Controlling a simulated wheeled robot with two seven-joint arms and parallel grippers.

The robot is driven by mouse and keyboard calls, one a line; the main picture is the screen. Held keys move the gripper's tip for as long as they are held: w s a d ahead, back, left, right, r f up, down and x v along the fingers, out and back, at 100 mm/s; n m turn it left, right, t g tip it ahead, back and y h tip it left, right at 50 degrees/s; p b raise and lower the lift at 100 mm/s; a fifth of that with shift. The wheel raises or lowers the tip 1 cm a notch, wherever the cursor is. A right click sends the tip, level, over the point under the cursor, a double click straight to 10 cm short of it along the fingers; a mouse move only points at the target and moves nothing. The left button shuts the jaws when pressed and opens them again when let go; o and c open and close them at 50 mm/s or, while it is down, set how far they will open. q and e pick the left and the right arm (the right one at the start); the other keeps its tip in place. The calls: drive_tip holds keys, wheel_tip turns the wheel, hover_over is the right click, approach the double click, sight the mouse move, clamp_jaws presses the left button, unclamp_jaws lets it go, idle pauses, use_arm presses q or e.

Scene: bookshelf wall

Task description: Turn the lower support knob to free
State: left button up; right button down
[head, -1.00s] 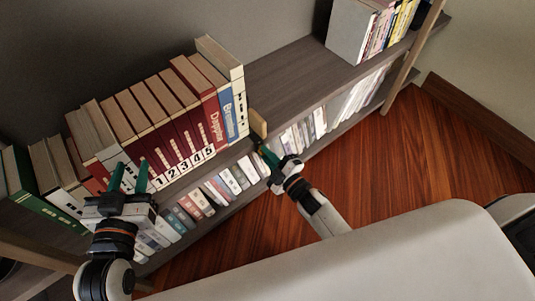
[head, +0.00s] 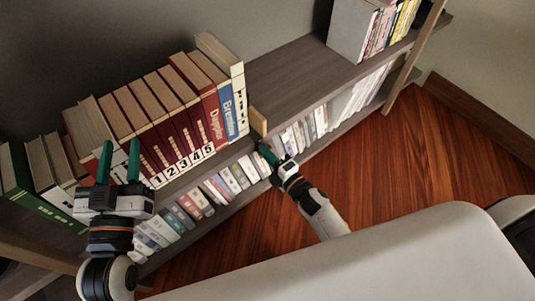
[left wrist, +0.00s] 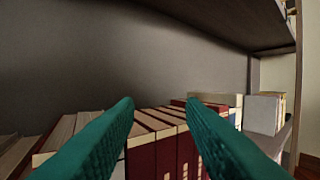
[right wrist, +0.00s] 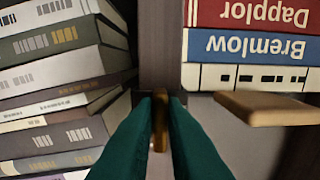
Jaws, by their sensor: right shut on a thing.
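The support knob (right wrist: 159,132) is a narrow brass-brown piece at the shelf's front edge in the right wrist view. My right gripper (right wrist: 160,100) is shut on it, with the green fingers on either side. In the head view my right gripper (head: 265,150) is at the shelf edge just below the wooden support plate (head: 258,122), and its fingers hide the knob. The plate also shows to the right of the fingers in the right wrist view (right wrist: 265,108). My left gripper (head: 119,147) is open and empty in front of the books on the left; its spread fingers show in the left wrist view.
Numbered red books (head: 178,128), a blue Bremlow book (head: 227,106) and a white volume stand left of the plate. The upper shelf (head: 300,72) is bare to its right, up to a grey box (head: 347,32). Several books fill the lower shelf (head: 235,180).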

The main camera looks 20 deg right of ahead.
idle(0.4)
drive_tip(key=c, duration=1.5)
unclamp_jaws()
